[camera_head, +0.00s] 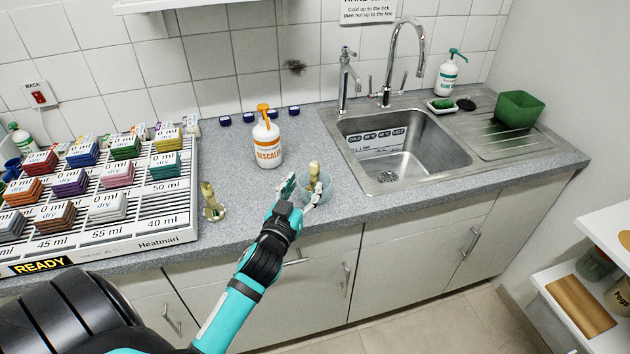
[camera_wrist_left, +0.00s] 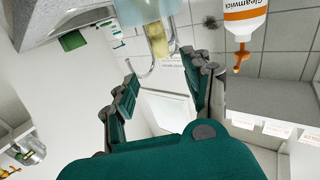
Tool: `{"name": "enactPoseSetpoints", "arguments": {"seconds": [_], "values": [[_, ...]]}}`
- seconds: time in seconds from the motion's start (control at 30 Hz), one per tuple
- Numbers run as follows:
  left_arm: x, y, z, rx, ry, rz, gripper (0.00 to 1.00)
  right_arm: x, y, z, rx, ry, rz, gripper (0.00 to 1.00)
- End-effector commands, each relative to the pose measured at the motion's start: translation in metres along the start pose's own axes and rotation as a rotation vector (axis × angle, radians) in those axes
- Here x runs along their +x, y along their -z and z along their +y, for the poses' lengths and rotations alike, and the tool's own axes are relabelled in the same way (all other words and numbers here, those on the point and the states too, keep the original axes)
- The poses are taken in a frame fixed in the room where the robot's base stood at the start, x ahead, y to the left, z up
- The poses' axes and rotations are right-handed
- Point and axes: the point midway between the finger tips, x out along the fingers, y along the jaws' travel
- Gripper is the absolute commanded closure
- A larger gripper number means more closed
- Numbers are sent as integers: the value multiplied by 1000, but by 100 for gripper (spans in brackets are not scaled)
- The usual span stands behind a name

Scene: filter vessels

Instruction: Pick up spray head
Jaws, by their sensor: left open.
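A beige, knobbly piece (camera_head: 314,172), which looks like a spray head, stands upright in a clear cup (camera_head: 325,190) near the counter's front edge. A similar beige piece (camera_head: 211,203) stands on the counter to the left. I cannot tell which one the task means. My left gripper (camera_head: 302,192) is open at the cup, its fingers partly covering it. In the left wrist view the open jaws (camera_wrist_left: 168,76) are empty, and the cup (camera_wrist_left: 137,12) with its beige piece (camera_wrist_left: 157,40) appears beyond the fingertips. My right gripper is not in view.
An orange-topped descaler bottle (camera_head: 267,145) stands behind the cup. The sink (camera_head: 400,150) is at the right, with a green tub (camera_head: 519,108) on its drainer. A slotted rack (camera_head: 150,215) with coloured blocks fills the left. The counter between rack and bottle is mostly free.

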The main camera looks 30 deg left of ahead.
Motion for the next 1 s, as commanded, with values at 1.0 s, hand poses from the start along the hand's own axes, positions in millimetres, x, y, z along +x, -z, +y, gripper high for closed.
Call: {"name": "enactPoseSetpoints", "arguments": {"seconds": [1.0], "values": [[92, -2, -4, -1, -1, -2, 50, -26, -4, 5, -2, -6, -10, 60]]}}
